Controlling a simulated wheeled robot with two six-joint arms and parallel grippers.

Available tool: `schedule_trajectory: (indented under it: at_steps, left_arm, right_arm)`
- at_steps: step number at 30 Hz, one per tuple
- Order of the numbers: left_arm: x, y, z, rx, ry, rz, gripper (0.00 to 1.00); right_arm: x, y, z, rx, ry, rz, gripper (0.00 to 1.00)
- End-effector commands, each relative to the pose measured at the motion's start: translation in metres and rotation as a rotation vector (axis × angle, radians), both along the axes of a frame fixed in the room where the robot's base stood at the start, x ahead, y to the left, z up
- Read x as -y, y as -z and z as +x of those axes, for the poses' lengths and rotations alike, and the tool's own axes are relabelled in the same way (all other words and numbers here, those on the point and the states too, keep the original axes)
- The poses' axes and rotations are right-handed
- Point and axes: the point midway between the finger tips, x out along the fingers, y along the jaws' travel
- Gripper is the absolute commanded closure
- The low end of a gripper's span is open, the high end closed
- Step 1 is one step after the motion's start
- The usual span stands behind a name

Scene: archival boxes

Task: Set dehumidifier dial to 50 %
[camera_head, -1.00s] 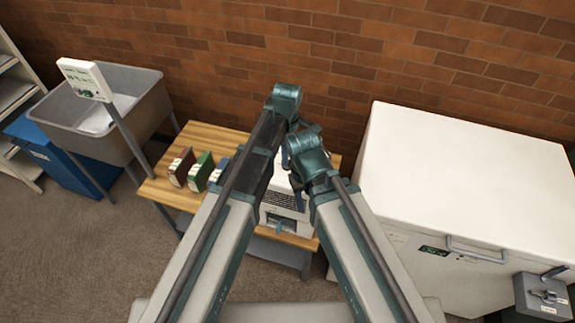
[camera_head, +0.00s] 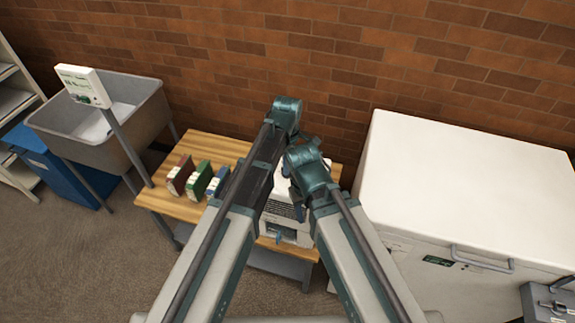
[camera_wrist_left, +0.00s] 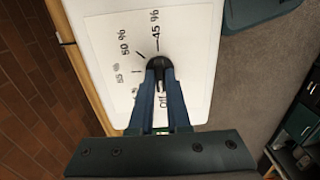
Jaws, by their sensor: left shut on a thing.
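The white dehumidifier (camera_head: 286,230) stands on the wooden table in the head view, largely covered by my two arms. Its white dial panel (camera_wrist_left: 112,48) fills the upper middle of the left wrist view, with printed marks for 45 %, 50 %, 55 % and Off. A further mark is partly hidden by a finger. The dark round dial (camera_wrist_left: 157,62) sits on this panel. My left gripper (camera_wrist_left: 159,75) is shut on the dial, with its two blue fingers around it. I cannot tell which mark the dial points to.
Red, green and blue boxes (camera_head: 201,180) stand on the wooden table (camera_head: 168,203) left of the dehumidifier. A grey sink (camera_head: 70,125) and a small white sign (camera_head: 82,85) are further left. A large white chest (camera_head: 465,185) stands close on the right, against the brick wall.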

Motion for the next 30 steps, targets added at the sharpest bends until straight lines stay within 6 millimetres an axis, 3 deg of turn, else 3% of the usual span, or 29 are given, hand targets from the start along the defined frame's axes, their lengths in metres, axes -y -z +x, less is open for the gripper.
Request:
schedule_trajectory:
  at_steps: [11, 30]
  left_arm:
    - [0.0000, 0.0001, 0.0000, 0.000, 0.073, 0.000, 1.00]
    - [0.0000, 0.0001, -0.0001, 0.000, 0.638, 0.000, 1.00]
  right_arm:
    - [0.0000, 0.0001, 0.0000, 0.000, 0.000, 0.000, 0.53]
    - [0.0000, 0.0001, 0.0000, 0.000, 0.000, 0.000, 0.53]
